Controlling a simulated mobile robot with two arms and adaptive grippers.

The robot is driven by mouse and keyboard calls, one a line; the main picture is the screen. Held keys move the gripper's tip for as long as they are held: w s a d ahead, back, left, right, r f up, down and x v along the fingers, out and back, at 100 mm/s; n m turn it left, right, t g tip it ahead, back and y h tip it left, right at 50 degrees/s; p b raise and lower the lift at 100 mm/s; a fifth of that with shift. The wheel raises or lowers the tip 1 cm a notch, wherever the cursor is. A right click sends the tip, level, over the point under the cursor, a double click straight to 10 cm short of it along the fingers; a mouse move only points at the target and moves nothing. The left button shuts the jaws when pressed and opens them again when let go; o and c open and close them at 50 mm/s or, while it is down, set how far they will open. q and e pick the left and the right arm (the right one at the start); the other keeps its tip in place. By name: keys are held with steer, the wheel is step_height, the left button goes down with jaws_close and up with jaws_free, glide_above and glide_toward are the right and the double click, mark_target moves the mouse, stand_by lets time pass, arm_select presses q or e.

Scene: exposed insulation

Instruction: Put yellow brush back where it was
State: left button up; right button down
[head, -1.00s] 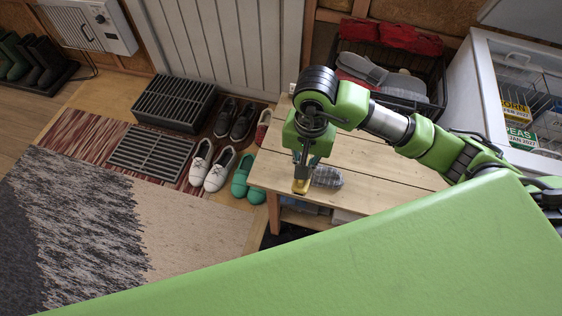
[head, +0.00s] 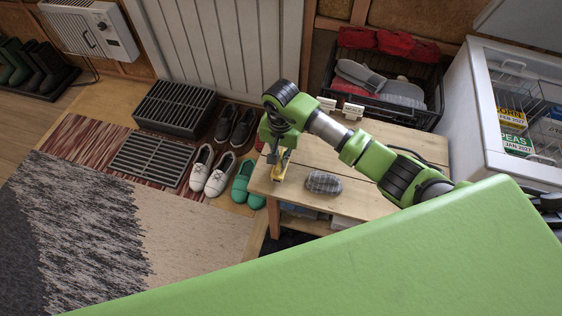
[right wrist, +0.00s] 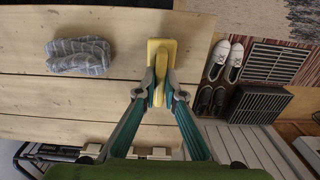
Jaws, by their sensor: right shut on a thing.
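The yellow brush (right wrist: 162,56) is held between the fingertips of my right gripper (right wrist: 161,88) in the right wrist view. In the head view the brush (head: 277,174) is a small yellow shape below my right gripper (head: 281,158), at the left end of the wooden bench (head: 357,205). I cannot tell whether the brush touches the bench top. A grey checked cloth bundle (head: 323,183) lies on the bench to the right of the brush; it also shows in the right wrist view (right wrist: 78,56). My left gripper is not in view.
White shoes (head: 212,172), green clogs (head: 243,185) and black shoes (head: 235,126) stand on the floor left of the bench. A dark grate (head: 151,158) lies beside them. A black crate (head: 388,100) with slippers and an open freezer (head: 480,105) are behind the bench.

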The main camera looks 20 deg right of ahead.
mark_target(281, 160)
steer(key=shift+s+f, duration=0.1)
steer(key=shift+f, duration=1)
steer(key=shift+f, duration=0.15)
steer(key=c, duration=2.1)
jaws_free()
steer(key=shift+c, duration=0.2)
steer(key=shift+r, duration=0.3)
step_height(281, 160, up, 12)
steer(key=shift+b, duration=0.45)
